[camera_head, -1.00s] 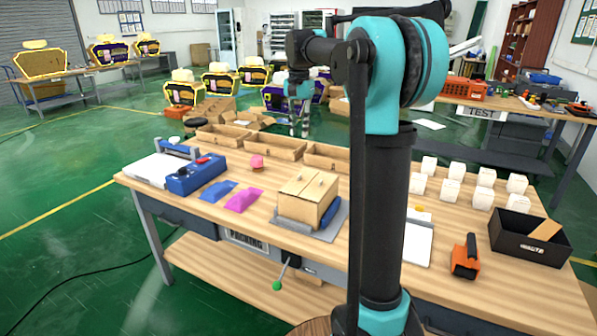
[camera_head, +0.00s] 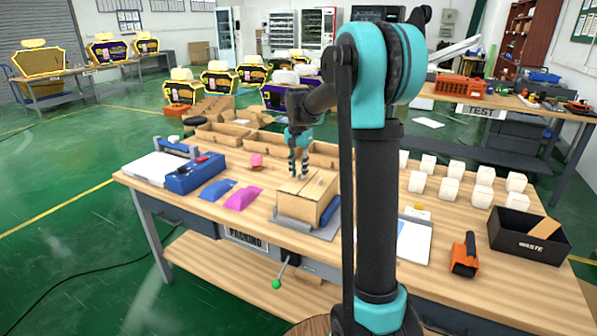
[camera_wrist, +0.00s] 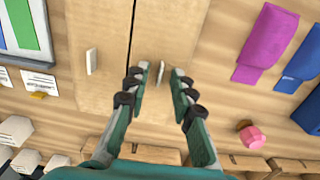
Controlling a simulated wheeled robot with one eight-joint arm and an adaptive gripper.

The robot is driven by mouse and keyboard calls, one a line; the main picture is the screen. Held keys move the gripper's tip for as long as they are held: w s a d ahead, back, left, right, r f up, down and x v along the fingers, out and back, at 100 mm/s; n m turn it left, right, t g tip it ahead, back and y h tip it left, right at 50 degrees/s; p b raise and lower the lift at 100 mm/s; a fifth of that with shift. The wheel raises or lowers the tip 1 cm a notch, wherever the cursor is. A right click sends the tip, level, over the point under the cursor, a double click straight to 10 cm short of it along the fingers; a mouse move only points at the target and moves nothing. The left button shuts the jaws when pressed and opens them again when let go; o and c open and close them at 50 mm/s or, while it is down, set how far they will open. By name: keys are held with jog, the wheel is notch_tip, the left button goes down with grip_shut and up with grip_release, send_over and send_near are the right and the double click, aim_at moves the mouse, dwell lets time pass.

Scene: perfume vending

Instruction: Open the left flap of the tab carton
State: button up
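The tab carton (camera_head: 306,196) is a brown box with two closed top flaps meeting at a seam. My gripper (camera_head: 299,168) points down over the carton's back left part. In the wrist view the flap with the tab (camera_wrist: 162,74) lies right of the seam, on the side of the pink packet, so it is the left flap in the head view. My gripper (camera_wrist: 162,70) is open there, with one finger on each side of that pale tab and gaps visible. I cannot tell how far the fingertips are above the flap. The other tab (camera_wrist: 91,61) stands on the other flap.
A pink packet (camera_head: 243,198) and a blue packet (camera_head: 217,191) lie left of the carton. A blue box (camera_head: 193,177) is farther left. Open wooden trays (camera_head: 222,135) line the back edge. White cubes (camera_head: 455,169) and a black waste bin (camera_head: 527,238) are to the right.

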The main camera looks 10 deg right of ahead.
jog(key=shift+f, duration=0.15)
jog(key=shift+c, duration=0.5)
grip_shut()
